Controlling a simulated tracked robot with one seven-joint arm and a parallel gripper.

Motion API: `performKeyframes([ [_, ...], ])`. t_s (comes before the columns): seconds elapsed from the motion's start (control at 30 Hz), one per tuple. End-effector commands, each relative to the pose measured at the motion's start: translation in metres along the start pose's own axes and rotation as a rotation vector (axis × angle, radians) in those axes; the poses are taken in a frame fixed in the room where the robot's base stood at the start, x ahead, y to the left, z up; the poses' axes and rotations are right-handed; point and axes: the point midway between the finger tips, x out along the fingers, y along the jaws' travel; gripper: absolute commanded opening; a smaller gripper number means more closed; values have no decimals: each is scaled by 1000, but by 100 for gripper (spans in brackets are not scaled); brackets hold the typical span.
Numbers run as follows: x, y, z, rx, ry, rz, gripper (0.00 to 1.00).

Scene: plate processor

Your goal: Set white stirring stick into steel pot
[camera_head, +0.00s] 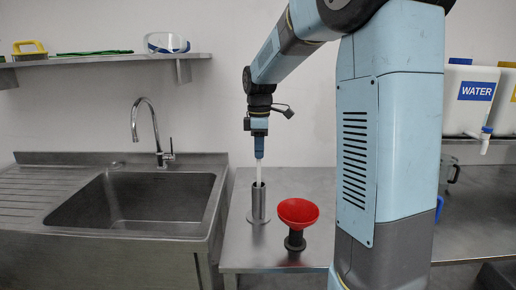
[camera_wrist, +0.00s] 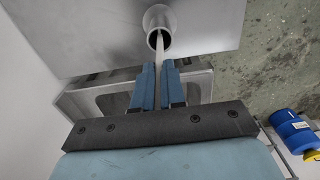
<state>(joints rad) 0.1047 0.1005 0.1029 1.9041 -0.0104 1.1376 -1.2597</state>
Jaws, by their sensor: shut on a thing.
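My gripper (camera_head: 259,155) points down over the steel table and is shut on the white stirring stick (camera_head: 259,173). In the wrist view, my blue fingers (camera_wrist: 158,68) are close together around the stick (camera_wrist: 159,50). The steel pot (camera_head: 259,205), a narrow upright cylinder on a round foot, stands directly below. The pot also shows in the wrist view (camera_wrist: 147,19). The stick's lower end lies within the pot's round opening in both views. How deep it reaches is hidden.
A red funnel (camera_head: 298,211) on a black stand sits just right of the pot. A sink (camera_head: 140,200) with a tall tap (camera_head: 153,125) lies to the left. White water containers (camera_head: 471,108) stand on a shelf at right. The table behind the pot is clear.

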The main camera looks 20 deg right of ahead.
Motion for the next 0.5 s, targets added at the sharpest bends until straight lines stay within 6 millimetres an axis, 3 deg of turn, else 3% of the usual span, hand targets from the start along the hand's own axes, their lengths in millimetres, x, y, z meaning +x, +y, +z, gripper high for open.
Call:
performKeyframes([
  [0.5,7,0,0,0,0,1,0],
])
